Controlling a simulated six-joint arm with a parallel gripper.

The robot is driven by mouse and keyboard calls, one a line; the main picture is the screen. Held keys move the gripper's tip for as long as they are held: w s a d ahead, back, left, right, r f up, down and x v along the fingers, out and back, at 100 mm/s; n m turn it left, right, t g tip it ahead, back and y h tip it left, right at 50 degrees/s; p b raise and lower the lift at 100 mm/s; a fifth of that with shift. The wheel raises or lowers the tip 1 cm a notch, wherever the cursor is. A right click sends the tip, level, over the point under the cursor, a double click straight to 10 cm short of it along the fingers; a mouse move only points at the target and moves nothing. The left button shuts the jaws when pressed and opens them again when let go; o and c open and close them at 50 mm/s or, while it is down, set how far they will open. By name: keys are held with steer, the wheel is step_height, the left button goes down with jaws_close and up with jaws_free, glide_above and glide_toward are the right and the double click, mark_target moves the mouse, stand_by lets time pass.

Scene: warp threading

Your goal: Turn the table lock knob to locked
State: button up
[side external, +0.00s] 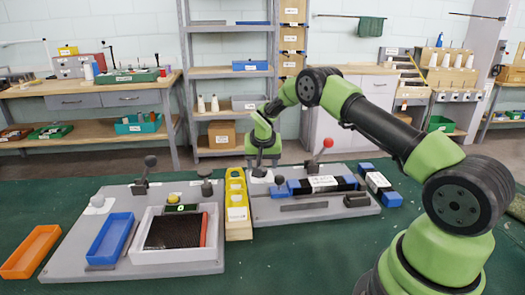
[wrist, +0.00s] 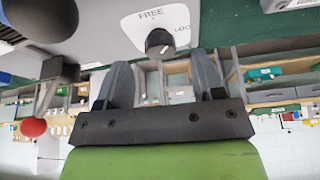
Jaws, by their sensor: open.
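The lock knob (wrist: 159,42) is a small dark round knob on a white plate (wrist: 128,27) marked FREE and, partly cut off, LOCK. I cannot tell which mark it points to. My gripper (wrist: 162,62) is open and empty in the wrist view. The knob shows in the gap between the fingertips, just beyond them, with no visible contact. In the side view my gripper (side external: 262,165) points down over the white plate (side external: 261,176) at the left rear of the right grey board (side external: 310,212). The knob is hidden there.
A red-balled lever (side external: 328,143) stands right of my gripper, with a blue-ended black block (side external: 323,184) before it. A yellow rack (side external: 237,205) stands close on the left. The left board holds a white tray (side external: 178,257) and a blue tray (side external: 110,238).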

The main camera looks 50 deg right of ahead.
steer(key=v, duration=0.7)
steer(key=d+f+n, duration=0.1)
steer(key=f, duration=0.2)
steer(key=w+d+f+n+y, duration=0.1)
steer(key=f+n, duration=0.1)
steer(key=f, duration=0.1)
steer(key=w+d+f+n+t, duration=0.1)
steer(key=f, duration=0.2)
steer(key=shift+w+f+n, duration=0.1)
steer(key=shift+w+n, duration=0.1)
steer(key=shift+n, duration=0.1)
stand_by(0.3)
steer(key=c, duration=0.9)
